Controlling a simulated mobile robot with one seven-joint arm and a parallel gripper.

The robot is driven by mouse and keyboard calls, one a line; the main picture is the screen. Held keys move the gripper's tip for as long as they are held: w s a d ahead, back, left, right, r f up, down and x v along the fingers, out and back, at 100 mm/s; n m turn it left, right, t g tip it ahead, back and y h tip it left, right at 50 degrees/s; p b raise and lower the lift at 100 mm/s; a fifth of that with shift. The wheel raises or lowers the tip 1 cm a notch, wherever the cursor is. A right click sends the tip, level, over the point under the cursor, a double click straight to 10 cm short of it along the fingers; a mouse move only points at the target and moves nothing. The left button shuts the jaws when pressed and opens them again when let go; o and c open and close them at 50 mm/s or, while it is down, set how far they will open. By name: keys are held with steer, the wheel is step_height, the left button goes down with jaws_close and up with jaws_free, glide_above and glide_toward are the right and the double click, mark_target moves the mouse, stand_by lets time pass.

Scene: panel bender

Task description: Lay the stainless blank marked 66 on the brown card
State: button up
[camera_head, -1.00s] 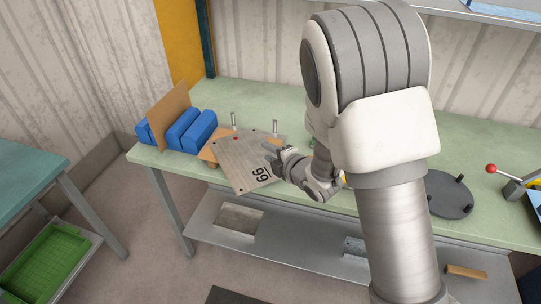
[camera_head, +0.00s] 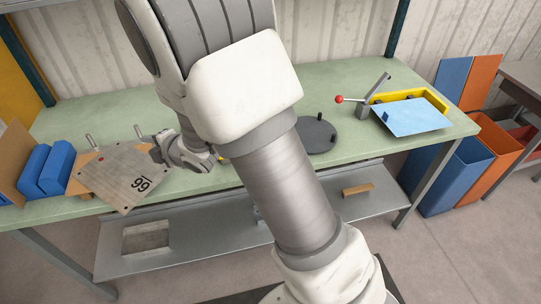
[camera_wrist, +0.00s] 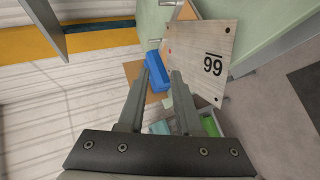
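The stainless blank (camera_head: 122,176) marked 66 is a grey plate with holes and a red dot. It rests on a wooden support with upright pins and overhangs the bench's front edge. It also shows in the wrist view (camera_wrist: 205,48), its mark upside down. My gripper (camera_head: 158,150) is beside the blank's right edge in the head view. In the wrist view its fingers (camera_wrist: 163,70) are apart, with the blank to the right of them and not between them.
Blue blocks (camera_head: 46,168) stand left of the blank. A dark round plate with pegs (camera_head: 316,136) lies on the green bench (camera_head: 340,85). A red-knobbed lever (camera_head: 340,99) and a blue sheet (camera_head: 411,117) are at the right. The lower shelf (camera_head: 210,250) holds a metal block.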

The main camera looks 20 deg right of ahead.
steer(key=s+d+r+m+h, duration=0.35)
steer(key=d+r+m, duration=0.25)
steer(key=d, duration=0.3)
steer(key=s+d+r+m+h, duration=0.3)
steer(key=s+d+r+m, duration=0.1)
steer(key=d+r+m, duration=0.3)
steer(key=s+d+r+m+g, duration=0.1)
steer(key=s+m, duration=0.4)
steer(key=s, duration=0.5)
steer(key=s+d+r+m+g, duration=0.1)
steer(key=s+d+m+g, duration=0.3)
steer(key=s, duration=0.7)
steer(key=shift+d+m+h, duration=0.45)
steer(key=shift+d+m, duration=0.35)
steer(key=shift+d, duration=0.2)
